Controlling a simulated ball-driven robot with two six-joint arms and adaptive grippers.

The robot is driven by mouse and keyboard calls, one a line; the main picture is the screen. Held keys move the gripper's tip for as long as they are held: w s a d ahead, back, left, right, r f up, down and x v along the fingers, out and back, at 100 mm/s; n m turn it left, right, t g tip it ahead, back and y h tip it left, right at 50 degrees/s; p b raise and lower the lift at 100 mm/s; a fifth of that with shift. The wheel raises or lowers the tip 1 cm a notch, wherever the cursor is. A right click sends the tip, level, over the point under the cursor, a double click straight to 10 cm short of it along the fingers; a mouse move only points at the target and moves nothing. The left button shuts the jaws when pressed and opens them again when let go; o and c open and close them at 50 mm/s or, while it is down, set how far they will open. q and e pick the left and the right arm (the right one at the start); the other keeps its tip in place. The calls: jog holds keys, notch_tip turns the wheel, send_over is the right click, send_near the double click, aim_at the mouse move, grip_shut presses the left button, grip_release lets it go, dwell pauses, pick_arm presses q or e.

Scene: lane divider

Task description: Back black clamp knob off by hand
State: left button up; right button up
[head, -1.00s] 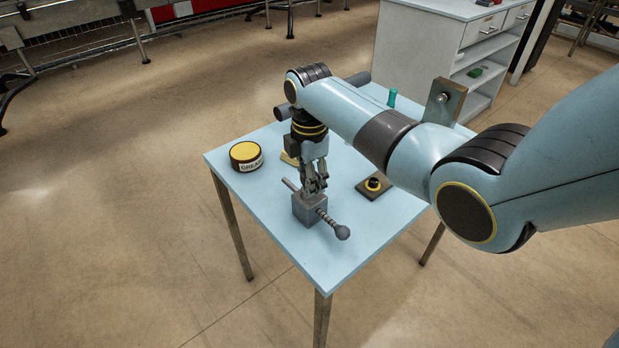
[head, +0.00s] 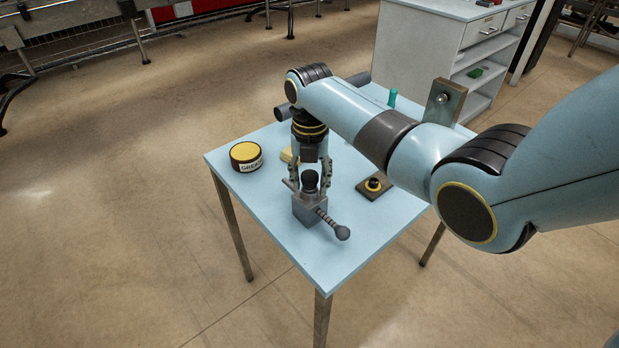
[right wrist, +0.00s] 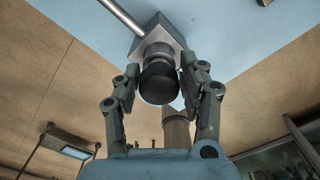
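The black clamp knob (head: 310,181) stands upright on the grey metal clamp block (head: 309,211) near the table's front corner. A bar runs through the block, and a threaded screw with a ball end (head: 342,232) sticks out to the right. My right gripper (head: 311,187) points down over the knob with one finger on each side. In the right wrist view, the knob (right wrist: 159,82) sits on a silver collar between the spread fingers of the right gripper (right wrist: 161,76), with narrow gaps at its sides. My left gripper is not in view.
The clamp stands on a light blue table (head: 300,258). A yellow-lidded grease tin (head: 246,156) is at left. A dark plate with a black and yellow button (head: 374,186) lies at right. A teal object (head: 392,97) stands at the back. The table's front is clear.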

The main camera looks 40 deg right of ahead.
jog(key=m, duration=1.2)
jog(key=shift+c, duration=0.3)
